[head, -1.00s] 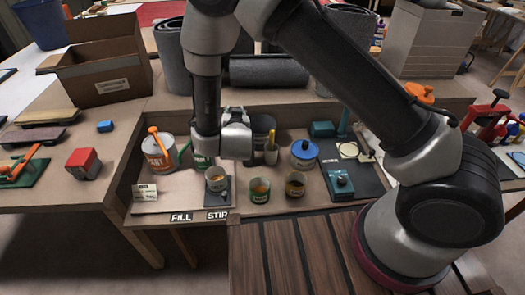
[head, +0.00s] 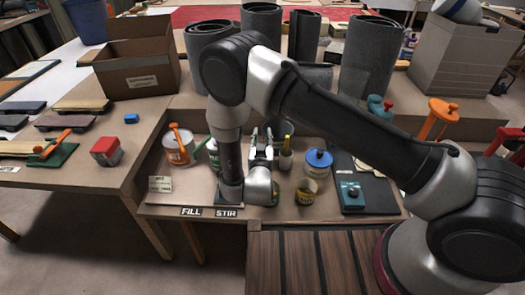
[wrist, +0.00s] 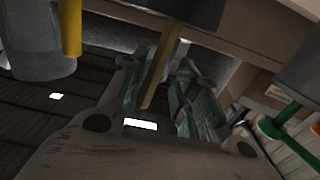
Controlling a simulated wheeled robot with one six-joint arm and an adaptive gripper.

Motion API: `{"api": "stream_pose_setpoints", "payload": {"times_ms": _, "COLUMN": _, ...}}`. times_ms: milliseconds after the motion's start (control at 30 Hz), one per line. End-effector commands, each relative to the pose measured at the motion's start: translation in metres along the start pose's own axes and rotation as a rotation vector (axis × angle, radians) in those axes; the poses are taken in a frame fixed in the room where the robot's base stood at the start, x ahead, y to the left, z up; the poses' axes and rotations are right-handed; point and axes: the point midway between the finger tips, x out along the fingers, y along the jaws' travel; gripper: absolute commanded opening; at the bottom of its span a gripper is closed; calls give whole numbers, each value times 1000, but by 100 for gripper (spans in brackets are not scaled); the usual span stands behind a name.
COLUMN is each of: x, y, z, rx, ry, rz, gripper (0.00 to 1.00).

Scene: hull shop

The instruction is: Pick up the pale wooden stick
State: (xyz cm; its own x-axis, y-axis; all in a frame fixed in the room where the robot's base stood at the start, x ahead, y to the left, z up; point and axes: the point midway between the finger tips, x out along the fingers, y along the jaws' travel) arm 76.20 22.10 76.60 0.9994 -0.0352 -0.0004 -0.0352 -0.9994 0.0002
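The pale wooden stick (wrist: 165,62) shows in the wrist view as a narrow tan strip slanting between my fingers. I cannot make it out in the head view. My gripper (head: 262,140) is low over the bench, its two fingers apart and pointing toward the back. In the wrist view my gripper (wrist: 160,85) has its green-padded fingers on either side of the stick, with a gap visible. Whether either pad touches the stick I cannot tell. My arm hides part of the bench around the FILL and STIR labels.
A cup with a yellow-handled tool (head: 286,155) stands just right of my gripper. A blue-lidded jar (head: 318,162), an open tin (head: 306,191) and a teal box (head: 351,195) are further right. A paint can (head: 179,148) stands left. Grey rolls (head: 262,25) stand behind.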

Motion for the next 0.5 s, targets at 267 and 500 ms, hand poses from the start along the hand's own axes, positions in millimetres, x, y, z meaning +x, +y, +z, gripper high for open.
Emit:
{"api": "stream_pose_setpoints", "payload": {"times_ms": 267, "x": 8, "y": 0, "z": 0, "rx": 0, "ry": 0, "rz": -1, "gripper": 29}}
{"api": "stream_pose_setpoints", "payload": {"times_ms": 500, "x": 7, "y": 0, "z": 0, "rx": 0, "ry": 0, "rz": -1, "gripper": 0}}
